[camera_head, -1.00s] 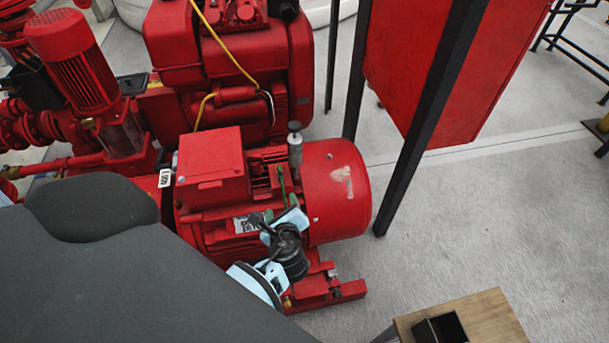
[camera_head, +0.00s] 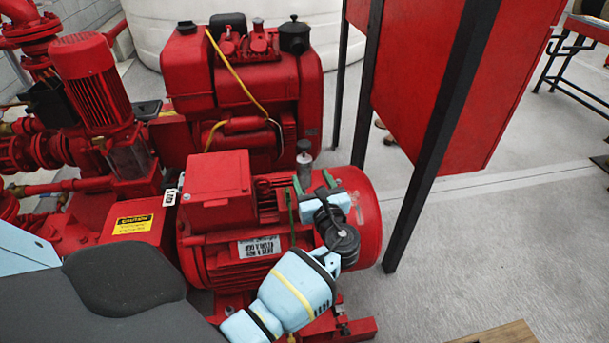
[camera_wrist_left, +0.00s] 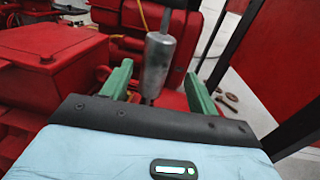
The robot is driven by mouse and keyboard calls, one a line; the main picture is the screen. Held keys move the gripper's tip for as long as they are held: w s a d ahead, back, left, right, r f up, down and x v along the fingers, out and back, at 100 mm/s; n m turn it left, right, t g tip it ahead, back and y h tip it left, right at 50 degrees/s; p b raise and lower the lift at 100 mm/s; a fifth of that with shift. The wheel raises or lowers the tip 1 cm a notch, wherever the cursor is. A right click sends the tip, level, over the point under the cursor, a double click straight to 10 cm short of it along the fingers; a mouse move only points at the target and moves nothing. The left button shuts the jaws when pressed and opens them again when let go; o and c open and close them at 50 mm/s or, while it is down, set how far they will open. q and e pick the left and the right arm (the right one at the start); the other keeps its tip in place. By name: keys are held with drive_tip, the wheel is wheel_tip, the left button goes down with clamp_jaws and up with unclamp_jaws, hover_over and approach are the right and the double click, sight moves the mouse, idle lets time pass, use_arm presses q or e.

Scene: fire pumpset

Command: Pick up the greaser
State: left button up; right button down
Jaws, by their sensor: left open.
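The greaser (camera_head: 304,168) is a grey metal cylinder with a dark top, standing upright on top of the red motor (camera_head: 215,215). In the left wrist view the greaser (camera_wrist_left: 158,62) shows between and beyond the two green fingers, with a thin stem below it. My left gripper (camera_head: 312,182) is open, its green fingers pointing toward the greaser. In the head view the fingertips are close to the greaser's lower part. I cannot tell whether either finger touches it. My right gripper is not in view.
A red engine (camera_head: 240,90) with a yellow cable stands behind the motor. A red cabinet (camera_head: 450,80) on black legs stands close to the right of it. A wooden top (camera_head: 497,334) shows at the bottom right.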

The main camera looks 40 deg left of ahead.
sight(306, 173)
use_arm(q)
drive_tip(key=shift+w+a, duration=0.2)
drive_tip(key=shift+a, duration=0.2)
drive_tip(key=b+x, duration=0.1)
drive_tip(key=x, duration=0.3)
drive_tip(key=shift+a, duration=0.25)
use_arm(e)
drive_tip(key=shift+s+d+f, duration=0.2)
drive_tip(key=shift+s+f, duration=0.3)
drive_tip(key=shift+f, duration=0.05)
use_arm(q)
drive_tip(key=shift+c, duration=0.3)
drive_tip(key=c, duration=1.2)
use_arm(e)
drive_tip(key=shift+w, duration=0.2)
use_arm(q)
drive_tip(key=shift+r, duration=0.1)
